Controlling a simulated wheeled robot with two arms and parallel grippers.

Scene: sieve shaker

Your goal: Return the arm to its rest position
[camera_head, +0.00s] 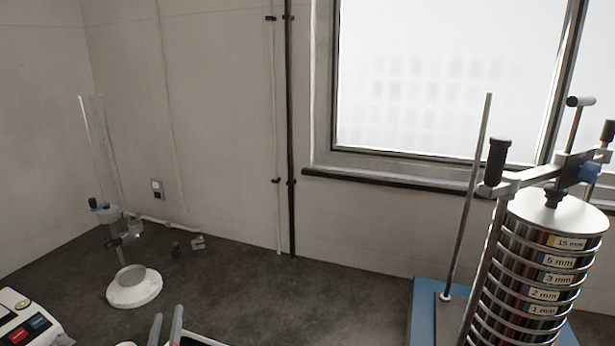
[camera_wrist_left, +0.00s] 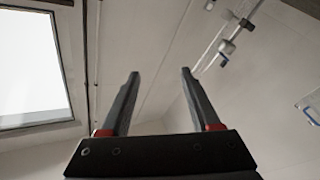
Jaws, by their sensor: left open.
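My left gripper (camera_head: 165,332) shows only as two grey fingertips at the bottom edge of the head view. In the left wrist view my left gripper (camera_wrist_left: 160,76) has its two dark fingers spread apart with nothing between them. The fingers point up toward the wall and ceiling area. My right gripper is in neither view. The sieve shaker (camera_head: 540,265) stands at the right, a stack of metal sieves with size labels under a clamped lid (camera_head: 560,212).
A glass column on a stand with a white round base (camera_head: 134,289) stands at the left. A white device with coloured buttons (camera_head: 28,322) is at the bottom left. The shaker rests on a blue base (camera_head: 424,310). The dark counter (camera_head: 320,285) between them is mostly clear.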

